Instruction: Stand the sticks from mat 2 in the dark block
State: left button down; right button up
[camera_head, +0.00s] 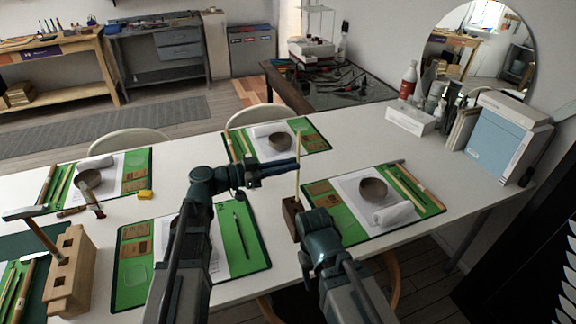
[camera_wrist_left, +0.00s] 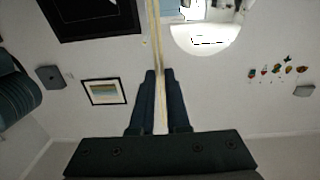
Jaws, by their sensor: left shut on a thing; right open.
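My left gripper (camera_head: 293,166) is shut on a thin pale stick (camera_head: 298,145) and holds it upright. The stick also shows between the fingers in the left wrist view (camera_wrist_left: 156,60). The dark block (camera_head: 290,213) is just below it, at the left edge of the right mat (camera_head: 353,237). The stick's lower end comes close to the block's top; I cannot tell whether it is inside. My right gripper (camera_head: 310,272) is low beside the block, its fingers mostly hidden by its wrist.
The front middle mat (camera_head: 262,262) carries a dark green stick (camera_head: 240,235). The right mat has a bowl (camera_head: 373,190), a rolled cloth (camera_head: 392,214) and sticks. A pale wooden block with holes (camera_head: 72,265) stands at left.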

aim_at(297, 173)
pick_arm(q)
jog(key=shift+f+b, duration=1.5)
jog(key=shift+f, duration=0.1)
notch_tip(297, 173, down, 7)
jog(key=b, duration=0.7)
dwell(1.5)
jog(key=c, duration=0.8)
grip_release()
jog(key=shift+v, duration=4.5)
